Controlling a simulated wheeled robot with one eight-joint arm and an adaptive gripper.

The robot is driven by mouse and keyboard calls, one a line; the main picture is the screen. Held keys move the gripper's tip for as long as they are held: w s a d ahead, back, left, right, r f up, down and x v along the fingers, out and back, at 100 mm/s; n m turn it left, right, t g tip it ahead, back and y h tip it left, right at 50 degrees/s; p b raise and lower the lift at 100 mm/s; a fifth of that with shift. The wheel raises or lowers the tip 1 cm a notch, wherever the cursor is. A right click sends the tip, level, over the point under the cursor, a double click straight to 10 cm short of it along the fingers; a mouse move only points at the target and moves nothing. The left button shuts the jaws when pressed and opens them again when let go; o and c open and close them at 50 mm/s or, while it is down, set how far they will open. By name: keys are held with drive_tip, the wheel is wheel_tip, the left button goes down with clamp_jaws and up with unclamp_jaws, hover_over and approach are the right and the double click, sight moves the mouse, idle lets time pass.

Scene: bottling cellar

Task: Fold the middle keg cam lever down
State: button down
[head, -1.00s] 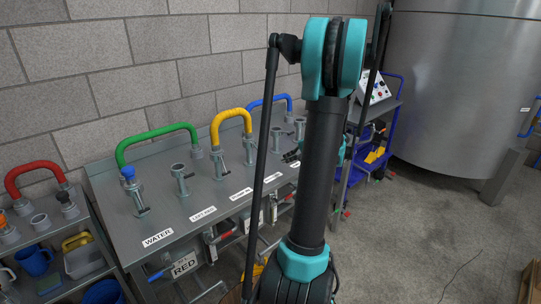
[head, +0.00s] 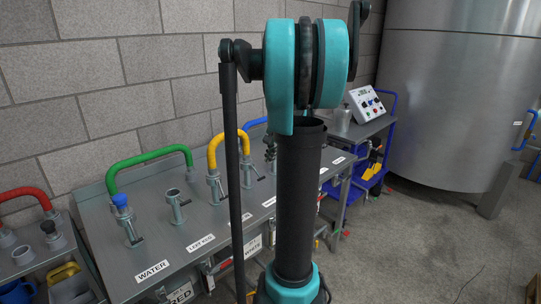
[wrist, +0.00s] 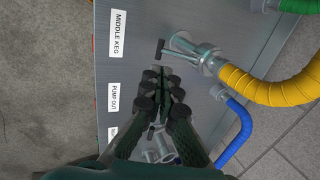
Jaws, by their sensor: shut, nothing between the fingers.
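The middle keg fitting (wrist: 205,56) is a grey metal coupling at the end of the yellow hose (wrist: 265,90), beside the MIDDLE KEG label (wrist: 117,33) in the wrist view. A short rod with a dark crossbar (wrist: 161,49) points left from it. Pale lever-like parts lie against the coupling; I cannot tell which is the cam lever or its angle. My gripper (wrist: 160,97) is shut and empty, below the fitting in the wrist picture and apart from it. In the head view the yellow-hose coupling (head: 215,188) is partly hidden by my arm.
A blue hose (wrist: 241,125) and another grey fitting (wrist: 160,153) lie near my gripper, by the PUMP OUT label (wrist: 113,98). The green hose (head: 150,155) and the blue-capped water fitting (head: 122,212) stand to the left. A control box (head: 365,103) is at the right.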

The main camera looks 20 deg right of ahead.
sight(262, 179)
drive_tip(key=x, duration=0.9)
drive_tip(key=shift+f, duration=0.2)
drive_tip(key=shift+f, duration=0.1)
drive_tip(key=shift+f+t, duration=0.15)
drive_tip(key=shift+t, duration=0.15)
drive_tip(key=shift+f, duration=0.2)
drive_tip(key=shift+w+f+t+y, duration=0.25)
drive_tip(key=shift+f+t+y, duration=0.6)
drive_tip(key=shift+t, duration=0.65)
drive_tip(key=shift+x, duration=1.05)
drive_tip(key=shift+s+f, duration=0.15)
drive_tip(key=shift+f, duration=0.05)
drive_tip(key=shift+r, duration=0.2)
